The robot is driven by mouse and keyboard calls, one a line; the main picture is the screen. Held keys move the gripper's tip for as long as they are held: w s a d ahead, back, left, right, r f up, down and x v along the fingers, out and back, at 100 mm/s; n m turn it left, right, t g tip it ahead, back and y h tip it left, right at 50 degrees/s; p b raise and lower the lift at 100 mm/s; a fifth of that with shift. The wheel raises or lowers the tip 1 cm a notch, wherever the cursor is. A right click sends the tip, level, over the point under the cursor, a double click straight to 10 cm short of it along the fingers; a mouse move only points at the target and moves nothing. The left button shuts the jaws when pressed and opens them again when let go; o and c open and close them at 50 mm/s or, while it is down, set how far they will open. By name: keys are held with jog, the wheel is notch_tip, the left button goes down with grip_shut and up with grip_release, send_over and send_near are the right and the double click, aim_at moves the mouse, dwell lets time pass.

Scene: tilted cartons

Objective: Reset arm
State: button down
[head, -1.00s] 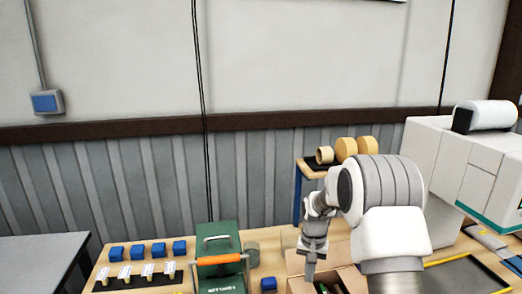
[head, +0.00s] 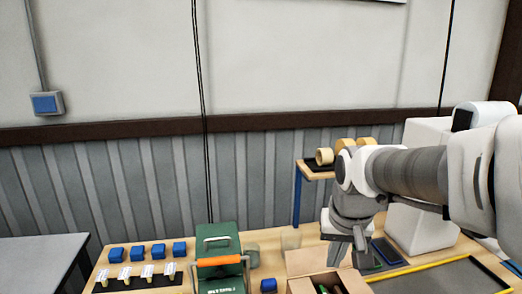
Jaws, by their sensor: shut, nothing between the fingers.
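My gripper (head: 345,257) is in the head view, right of centre, pointing down behind and above the open carton. It is shut and empty. My arm reaches in from the right edge, with the white and grey links spanning the right part of the picture. The open cardboard carton (head: 305,262) stands on the wooden table (head: 282,240) just in front of my gripper, with something green inside. The lower part of the carton is cut off by the bottom edge.
A green case (head: 217,243) with an orange-handled tool (head: 220,261) stands left of the carton. Several blue blocks (head: 158,250) line the table's left. A small shelf (head: 316,174) holds tape rolls (head: 325,156). A white machine (head: 418,215) stands behind my arm. A yellow-edged dark tray (head: 445,280) lies at right.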

jog(key=s+r+n+t, duration=0.1)
jog(key=s+t, duration=0.1)
jog(key=s, duration=1.2)
jog(key=shift+r, duration=0.4)
